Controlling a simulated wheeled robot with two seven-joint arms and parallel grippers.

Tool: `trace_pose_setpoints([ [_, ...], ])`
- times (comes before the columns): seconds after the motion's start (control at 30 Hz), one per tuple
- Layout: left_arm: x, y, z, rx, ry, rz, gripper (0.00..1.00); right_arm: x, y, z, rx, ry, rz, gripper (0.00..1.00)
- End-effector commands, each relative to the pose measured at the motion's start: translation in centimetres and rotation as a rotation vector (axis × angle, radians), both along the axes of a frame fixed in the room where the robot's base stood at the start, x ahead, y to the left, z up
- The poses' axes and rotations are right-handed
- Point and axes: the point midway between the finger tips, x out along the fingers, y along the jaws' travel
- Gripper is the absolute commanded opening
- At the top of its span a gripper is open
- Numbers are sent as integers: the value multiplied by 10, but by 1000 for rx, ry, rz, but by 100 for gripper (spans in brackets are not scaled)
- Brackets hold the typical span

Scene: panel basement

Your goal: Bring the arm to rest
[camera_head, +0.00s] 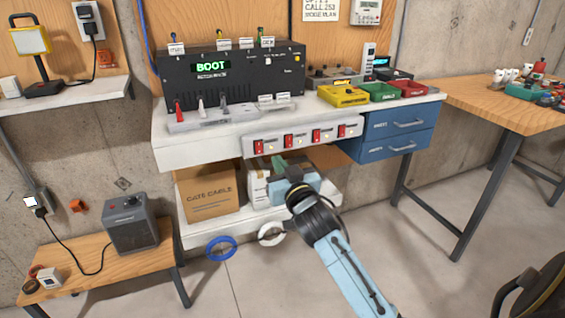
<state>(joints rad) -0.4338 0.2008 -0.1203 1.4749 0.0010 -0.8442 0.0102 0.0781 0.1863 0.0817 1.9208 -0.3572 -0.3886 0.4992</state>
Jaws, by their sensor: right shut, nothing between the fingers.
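My right arm (347,262) reaches in from the lower right. My right gripper (279,162) is shut and empty, below the strip of red switches (301,138) on the bench front. Its body partly hides the lower shelf behind it. It seems apart from the switch strip, but the exact gap cannot be told. My left gripper is not in view.
A black unit (240,76) showing BOOT stands on the white bench (185,150). A cardboard box (207,190) sits on the lower shelf. Blue drawers (399,132) hang at right. A grey heater (131,225) stands on a low wooden table at left. Open floor shows at right.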

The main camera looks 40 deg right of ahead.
Motion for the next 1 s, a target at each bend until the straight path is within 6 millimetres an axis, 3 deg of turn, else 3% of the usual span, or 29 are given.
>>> trace_pose_setpoints([
  [0.2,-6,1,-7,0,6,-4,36,-14,3,2,1,0,-1,0],
  [0.77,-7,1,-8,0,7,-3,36,-14,3,1,0,2,0,0],
  [0.87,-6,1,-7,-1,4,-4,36,-12,4,-13,-1,36,3,0],
  [0.97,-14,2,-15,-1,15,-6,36,-10,7,-55,-4,130,16,0],
  [1.0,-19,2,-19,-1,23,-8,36,-11,9,-80,-6,183,24,0],
])
